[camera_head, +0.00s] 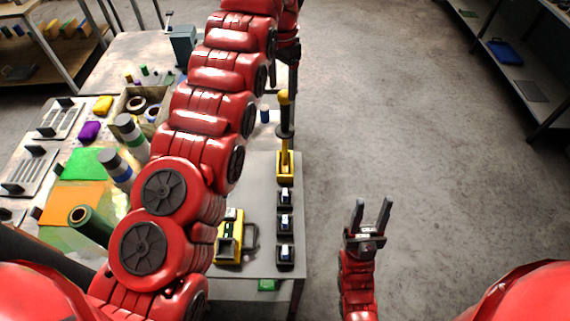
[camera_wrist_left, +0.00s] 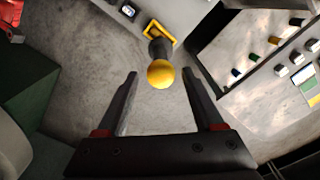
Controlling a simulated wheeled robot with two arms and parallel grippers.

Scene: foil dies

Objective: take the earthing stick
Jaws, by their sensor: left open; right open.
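The earthing stick (camera_head: 285,122), with a yellow top and a black shaft, stands upright in a yellow holder (camera_head: 286,165) at the table's right edge. In the left wrist view its round yellow knob (camera_wrist_left: 160,75) shows end-on, with the holder (camera_wrist_left: 160,33) behind it. My left gripper (camera_wrist_left: 160,71) is open, and the knob appears between its fingertips with a gap on each side; I see no contact. In the head view that gripper is mostly hidden at the top behind its arm. My right gripper (camera_head: 372,203) is open and empty over the floor, right of the table.
A row of small dark boxes (camera_head: 285,223) and a yellow device (camera_head: 230,240) with a handle lie on the near table. Rolls, cylinders and coloured sheets (camera_head: 75,205) crowd the left table, partly behind my left arm. The floor (camera_head: 420,120) on the right is clear.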

